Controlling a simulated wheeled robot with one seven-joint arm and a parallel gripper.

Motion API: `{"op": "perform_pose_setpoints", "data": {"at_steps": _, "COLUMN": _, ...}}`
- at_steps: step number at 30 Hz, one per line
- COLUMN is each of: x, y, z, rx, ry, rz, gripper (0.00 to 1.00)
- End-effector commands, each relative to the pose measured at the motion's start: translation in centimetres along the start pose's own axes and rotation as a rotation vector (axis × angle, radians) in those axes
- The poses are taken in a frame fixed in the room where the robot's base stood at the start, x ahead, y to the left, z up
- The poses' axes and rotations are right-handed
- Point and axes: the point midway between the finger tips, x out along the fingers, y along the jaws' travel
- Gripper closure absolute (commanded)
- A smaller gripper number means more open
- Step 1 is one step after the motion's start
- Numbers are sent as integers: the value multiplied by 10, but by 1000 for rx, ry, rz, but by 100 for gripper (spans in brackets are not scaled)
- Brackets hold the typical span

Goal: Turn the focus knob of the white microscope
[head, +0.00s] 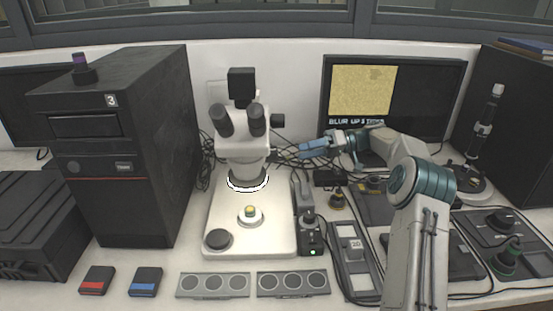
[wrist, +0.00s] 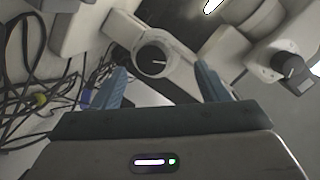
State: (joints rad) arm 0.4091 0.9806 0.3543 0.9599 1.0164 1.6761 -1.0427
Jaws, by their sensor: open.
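The white microscope (head: 243,139) stands on its pale base in the middle of the head view, with twin black eyepieces and a bright ring light. In the wrist view a round dark-faced knob (wrist: 152,60) with a white mark and a pale rim sits on its white body. My gripper (head: 291,153) is at the microscope's right side, pointing left at it. In the wrist view the open blue fingers (wrist: 160,76) lie either side of the knob's line, with a gap between them. I cannot tell how deep the knob sits between them; nothing is held.
Another black knob (wrist: 288,65) is at the right of the wrist view. Loose cables (wrist: 35,90) hang at its left. A monitor (head: 390,100) showing a blurry yellow picture stands behind my arm. A black computer tower (head: 125,150) stands left. Small devices crowd the bench at right.

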Motion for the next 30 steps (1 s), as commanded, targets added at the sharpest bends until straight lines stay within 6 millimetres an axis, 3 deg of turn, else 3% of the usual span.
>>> {"op": "perform_pose_setpoints", "data": {"at_steps": 1, "x": -10, "y": 13, "z": 2, "rx": -29, "ry": 41, "rz": -29, "gripper": 32}}
{"op": "perform_pose_setpoints", "data": {"at_steps": 6, "x": -32, "y": 30, "z": 4, "rx": -122, "ry": 134, "rz": -95, "gripper": 32}}
{"op": "perform_pose_setpoints", "data": {"at_steps": 12, "x": -34, "y": 34, "z": 3, "rx": -157, "ry": 166, "rz": -117, "gripper": 32}}
{"op": "perform_pose_setpoints", "data": {"at_steps": 17, "x": -12, "y": 30, "z": -1, "rx": -155, "ry": 164, "rz": -118, "gripper": 32}}
{"op": "perform_pose_setpoints", "data": {"at_steps": 30, "x": 74, "y": 19, "z": -14, "rx": -153, "ry": 164, "rz": -115, "gripper": 32}}
